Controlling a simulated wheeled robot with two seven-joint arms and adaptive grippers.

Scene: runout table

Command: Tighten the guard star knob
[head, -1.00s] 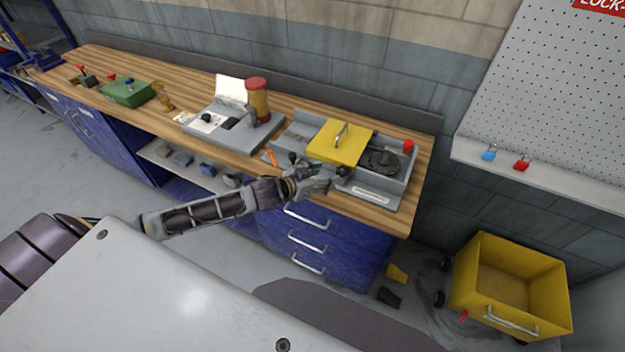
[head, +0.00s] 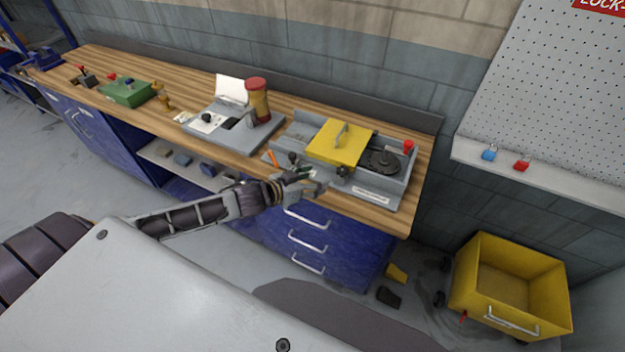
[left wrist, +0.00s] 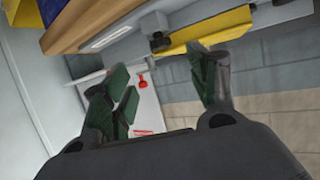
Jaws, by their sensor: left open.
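The yellow guard (head: 338,143) sits on the grey machine on the bench, lid down. A dark knob (head: 342,171), seemingly the star knob, is at the guard's front right corner. My left gripper (head: 316,181) is open and empty, just in front of and left of that knob, apart from it. In the left wrist view its green-padded fingers (left wrist: 165,88) are spread, with the yellow guard (left wrist: 208,30) and a dark knob (left wrist: 159,41) beyond them. How tight the knob is cannot be seen. My right gripper is in neither view.
A black round disc (head: 384,162) and a red button (head: 408,146) are at the machine's right. A dark ball-topped lever (head: 293,157) and an orange item (head: 272,158) are to the left. A yellow cart (head: 512,290) stands on the floor at right.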

